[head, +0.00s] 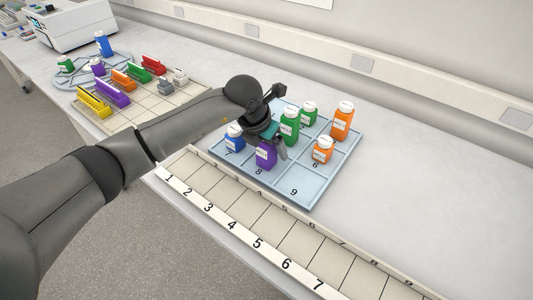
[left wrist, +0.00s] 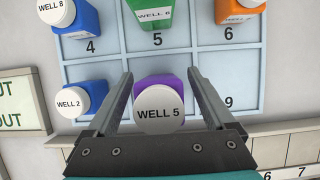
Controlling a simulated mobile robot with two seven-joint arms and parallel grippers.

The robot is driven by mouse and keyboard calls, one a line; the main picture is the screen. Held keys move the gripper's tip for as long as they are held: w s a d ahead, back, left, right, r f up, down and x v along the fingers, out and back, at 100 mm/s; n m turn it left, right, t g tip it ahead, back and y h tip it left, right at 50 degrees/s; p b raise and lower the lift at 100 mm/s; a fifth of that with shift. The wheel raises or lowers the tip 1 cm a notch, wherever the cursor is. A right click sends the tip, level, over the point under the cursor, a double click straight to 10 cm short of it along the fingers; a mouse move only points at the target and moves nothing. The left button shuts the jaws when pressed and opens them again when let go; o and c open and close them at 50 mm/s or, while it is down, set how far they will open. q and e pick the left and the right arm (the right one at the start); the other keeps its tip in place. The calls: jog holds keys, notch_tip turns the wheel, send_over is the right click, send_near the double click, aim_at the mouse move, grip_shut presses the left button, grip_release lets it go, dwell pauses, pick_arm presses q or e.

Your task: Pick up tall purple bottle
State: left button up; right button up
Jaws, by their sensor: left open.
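The purple bottle (head: 266,156) with a white cap stands in compartment 8 of the light-blue tray (head: 308,179). In the left wrist view the same purple bottle (left wrist: 163,88) shows from above, its cap reading "WELL 5". My left gripper (head: 274,141) is over the tray at this bottle. Its fingers (left wrist: 160,76) are apart, one on each side of the bottle, with a visible gap on both sides. Part of the bottle is hidden by the gripper in the head view. My right gripper is not in view.
A blue bottle (head: 235,139), green bottles (head: 290,126) and orange bottles (head: 341,122) stand in neighbouring compartments; compartment 9 is empty. A numbered strip (head: 257,243) runs along the front. The bench at right is clear.

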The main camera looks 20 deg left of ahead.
pick_arm(q)
jog(key=shift+c, duration=0.4)
grip_shut()
jog(key=shift+r, duration=0.1)
